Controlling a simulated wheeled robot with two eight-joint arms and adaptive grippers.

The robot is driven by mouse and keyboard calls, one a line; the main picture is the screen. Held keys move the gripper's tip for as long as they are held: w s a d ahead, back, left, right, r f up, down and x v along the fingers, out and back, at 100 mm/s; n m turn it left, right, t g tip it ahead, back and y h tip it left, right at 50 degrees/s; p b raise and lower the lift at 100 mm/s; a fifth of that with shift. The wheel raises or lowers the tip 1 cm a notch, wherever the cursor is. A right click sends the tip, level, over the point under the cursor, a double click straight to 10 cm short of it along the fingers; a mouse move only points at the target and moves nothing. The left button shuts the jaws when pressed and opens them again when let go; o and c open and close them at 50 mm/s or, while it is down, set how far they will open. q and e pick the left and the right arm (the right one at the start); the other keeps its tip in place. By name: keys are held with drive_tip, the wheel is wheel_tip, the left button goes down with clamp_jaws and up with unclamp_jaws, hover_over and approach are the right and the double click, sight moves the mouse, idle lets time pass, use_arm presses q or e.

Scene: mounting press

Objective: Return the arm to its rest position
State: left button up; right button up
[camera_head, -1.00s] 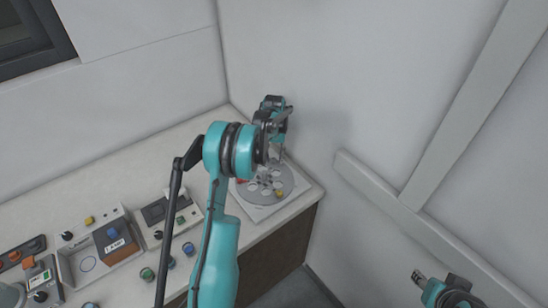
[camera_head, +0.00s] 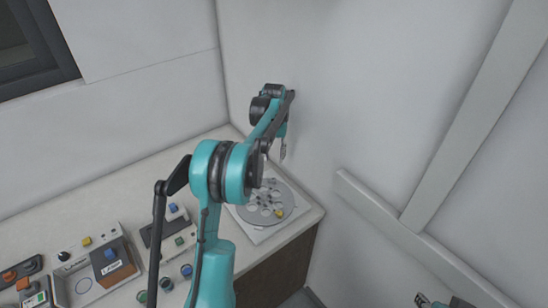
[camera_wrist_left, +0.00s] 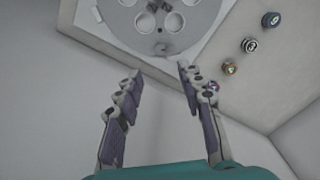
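My left arm (camera_head: 215,250) rises through the middle of the head view and bends toward the back corner. My left gripper (camera_head: 283,150) hangs beyond the arm, near the wall and above the far end of the counter. In the left wrist view its two fingers (camera_wrist_left: 160,72) are spread apart with nothing between them. They are apart from the grey round plate (camera_wrist_left: 200,45). My right gripper (camera_head: 422,299) only just shows at the bottom right edge of the head view; its finger opening cannot be made out.
The round plate with holes (camera_head: 290,205) sits on the counter (camera_head: 120,180) at the far right end, partly behind my arm. A control box (camera_head: 75,285) and several small knobs stand on the left. Walls close in behind and right.

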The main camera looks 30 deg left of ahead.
use_arm(q)
drive_tip(key=s+d+r+m+t+b, duration=0.2)
drive_tip(key=s+d+r+t, duration=0.1)
drive_tip(key=s+d+r, duration=0.7)
drive_tip(key=s+d+f+t, duration=0.1)
drive_tip(key=s+d+f, duration=0.1)
drive_tip(key=s+d, duration=0.2)
drive_tip(key=s+d+f+m+t+b, duration=0.1)
drive_tip(key=s+d+f, duration=0.2)
drive_tip(key=s, duration=0.5)
drive_tip(key=s+d+f+m+t, duration=0.1)
drive_tip(key=s+d+f+t, duration=0.1)
drive_tip(key=s, duration=0.5)
drive_tip(key=d+f, duration=0.1)
drive_tip(key=d, duration=0.1)
drive_tip(key=shift+d+f, duration=0.15)
drive_tip(key=shift+d, duration=0.15)
